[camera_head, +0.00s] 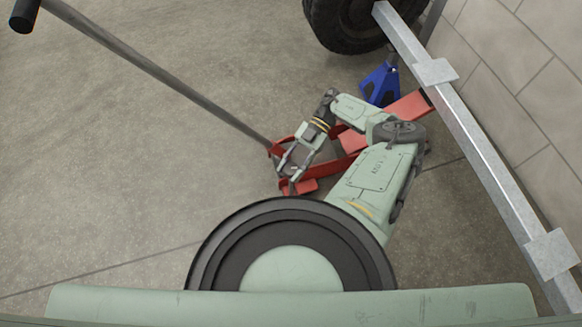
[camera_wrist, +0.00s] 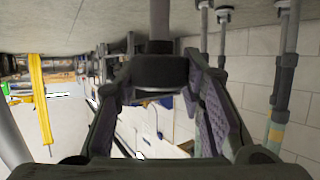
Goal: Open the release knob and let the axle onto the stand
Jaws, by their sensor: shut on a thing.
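The red floor jack (camera_head: 290,143) sits on the floor in the head view, its far end passing under the galvanized axle beam (camera_head: 462,130). My gripper (camera_head: 288,175) is low at the jack's near end. In the wrist view, my gripper (camera_wrist: 160,78) is shut on a dark round knob (camera_wrist: 160,71) below a grey shaft (camera_wrist: 160,20), one finger on each side. The knob is hidden in the head view, and its turn angle cannot be told. The blue stand (camera_head: 380,84) is upright near the beam and wheel; any gap between its top and the axle cannot be told.
The jack's long grey handle (camera_head: 160,72) slants to the upper left and ends in a black grip (camera_head: 24,14). A black tyre (camera_head: 345,25) is at the top. A block wall (camera_head: 525,70) closes the right side. The floor (camera_head: 110,170) at left is clear.

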